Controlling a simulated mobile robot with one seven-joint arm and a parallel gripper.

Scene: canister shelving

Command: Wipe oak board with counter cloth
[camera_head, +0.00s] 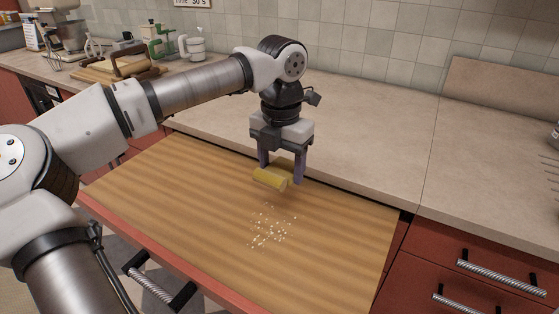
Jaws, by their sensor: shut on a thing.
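The oak board (165,195) is a wide striped wooden surface that sticks out in front of the counter. A patch of small pale crumbs (270,230) lies on it, right of its middle. My gripper (281,176) points down over the back part of the board and is shut on the counter cloth (269,178), a yellow rolled or folded piece. The cloth is behind the crumbs. I cannot tell whether it touches the board. Part of the cloth is hidden by the fingers.
The beige counter (390,140) runs behind the board, clear near my gripper. Red drawers (480,262) with metal handles are at the right.

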